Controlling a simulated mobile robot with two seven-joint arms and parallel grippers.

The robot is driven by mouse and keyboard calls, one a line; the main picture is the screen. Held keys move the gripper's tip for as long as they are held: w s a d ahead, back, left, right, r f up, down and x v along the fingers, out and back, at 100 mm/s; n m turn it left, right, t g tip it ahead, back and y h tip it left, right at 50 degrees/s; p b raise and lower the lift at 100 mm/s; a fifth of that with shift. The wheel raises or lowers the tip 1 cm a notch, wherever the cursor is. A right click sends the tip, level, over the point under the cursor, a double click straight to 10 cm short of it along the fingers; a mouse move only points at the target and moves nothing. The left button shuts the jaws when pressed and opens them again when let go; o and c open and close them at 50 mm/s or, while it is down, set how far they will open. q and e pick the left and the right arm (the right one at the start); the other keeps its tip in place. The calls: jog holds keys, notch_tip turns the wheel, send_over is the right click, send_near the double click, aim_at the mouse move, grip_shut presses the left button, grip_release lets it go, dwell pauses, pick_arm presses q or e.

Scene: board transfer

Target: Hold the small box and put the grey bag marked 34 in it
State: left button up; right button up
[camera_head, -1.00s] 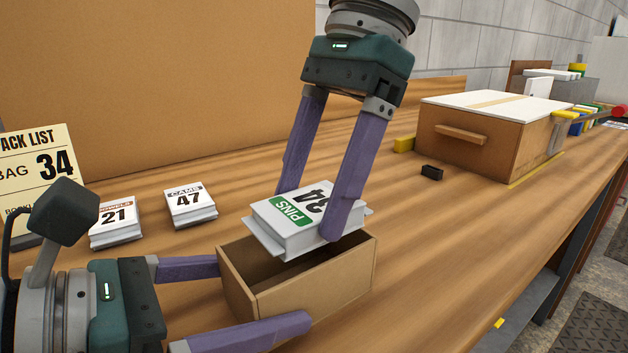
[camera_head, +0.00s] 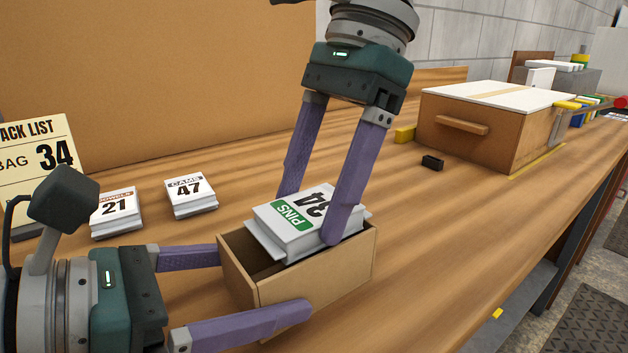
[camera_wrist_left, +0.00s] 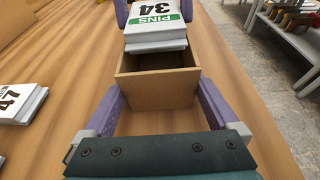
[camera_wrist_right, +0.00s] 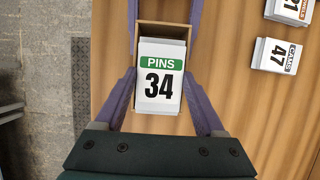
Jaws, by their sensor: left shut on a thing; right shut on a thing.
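The small brown open-topped box (camera_head: 325,279) stands on the wooden table in the head view. My left gripper (camera_head: 262,288) is shut on the box, one finger along each long side. My right gripper (camera_head: 312,222) comes from above, shut on the grey bag marked 34 (camera_head: 298,222), which has a green PINS label. The bag is at the box's opening, its lower part inside the walls and its top above the rim. In the right wrist view the bag (camera_wrist_right: 160,80) lies within the box outline (camera_wrist_right: 163,28). The left wrist view shows empty space at the box's near end.
Bags marked 21 (camera_head: 116,213) and 47 (camera_head: 190,194) lie left of the box. A pack list card (camera_head: 38,172) reads bag 34. A large wooden box with a white lid (camera_head: 490,120) and a small black block (camera_head: 432,162) are further right. The table right of the small box is clear.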

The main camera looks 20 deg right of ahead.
jog(key=shift+f, duration=0.2)
jog(key=o, duration=1.3)
jog(key=shift+o, duration=0.5)
jog(key=shift+r, duration=0.1)
jog(key=v, duration=1.1)
jog(key=shift+r, duration=0.4)
jog(key=shift+d, duration=0.15)
pick_arm(q)
jog(key=o, duration=0.7)
